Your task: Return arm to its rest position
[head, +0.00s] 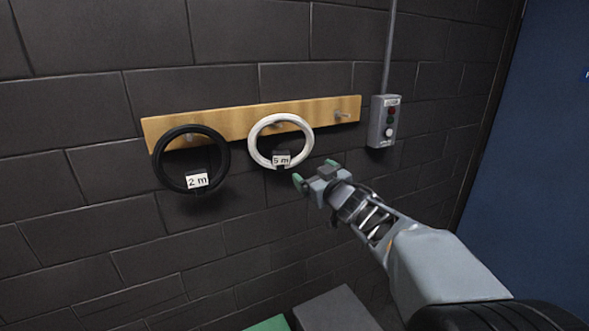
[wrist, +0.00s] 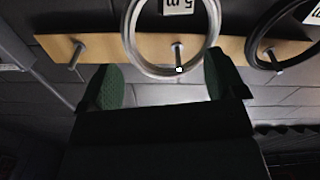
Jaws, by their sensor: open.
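My arm reaches from the lower right toward the wall in the head view. My gripper (head: 315,172) has green-tipped fingers and is just below and right of the white ring marked "5 m" (head: 252,146). In the wrist view my gripper (wrist: 162,85) is open, its two green pads apart. The white ring (wrist: 132,45) hangs on a peg between and beyond the pads. Nothing is seen held in the jaws. I cannot tell whether a finger touches the ring.
A wooden board (head: 240,121) with pegs is on the dark block wall. A black ring marked "2 m" (head: 157,165) hangs at left; the right peg (head: 343,114) is empty. A grey button box (head: 377,122) is at right. Grey (head: 335,310) and green (head: 268,324) blocks are below.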

